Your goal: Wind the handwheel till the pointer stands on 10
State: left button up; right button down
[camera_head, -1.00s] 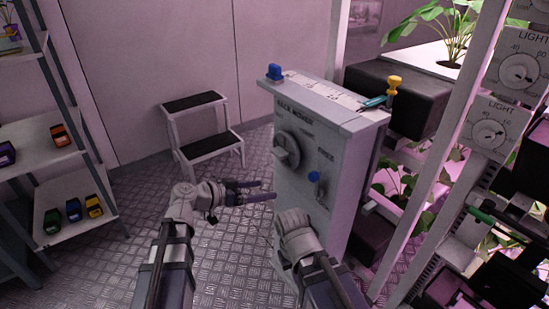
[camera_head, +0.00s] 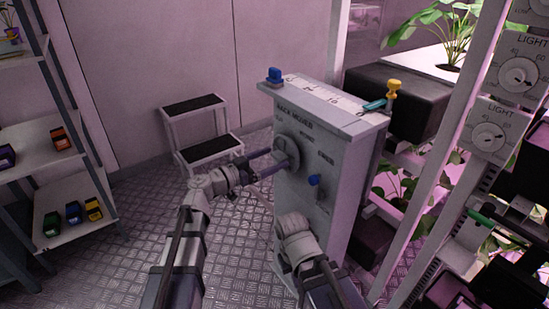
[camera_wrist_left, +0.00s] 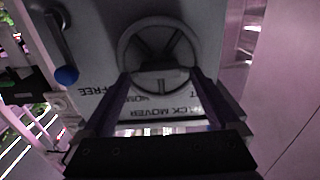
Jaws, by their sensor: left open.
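The round grey spoked handwheel (camera_head: 291,143) is on the face of a grey cabinet (camera_head: 335,205) lettered "RACK MOVER". In the left wrist view the handwheel (camera_wrist_left: 160,24) is straight ahead. My left gripper (camera_head: 279,160) is open at the handwheel. In the left wrist view its fingertips (camera_wrist_left: 162,76) lie left and right of the wheel's lower part; I cannot tell whether they touch it. A teal piece (camera_head: 374,104), seemingly the pointer, lies near the right end of the numbered scale (camera_head: 318,91) on top. Its exact reading is too small to tell. My right arm's jaws do not show.
A step stool (camera_head: 200,130) stands behind left. Plant racks (camera_head: 440,170) are close on the right.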

pick_arm(q)
jog(key=shift+w+d, duration=0.45)
jog(key=shift+d, duration=0.15)
jog(key=shift+c, duration=0.2)
jog(key=c, duration=1.3)
jog(key=shift+c, duration=0.2)
jog(key=shift+n, duration=0.4)
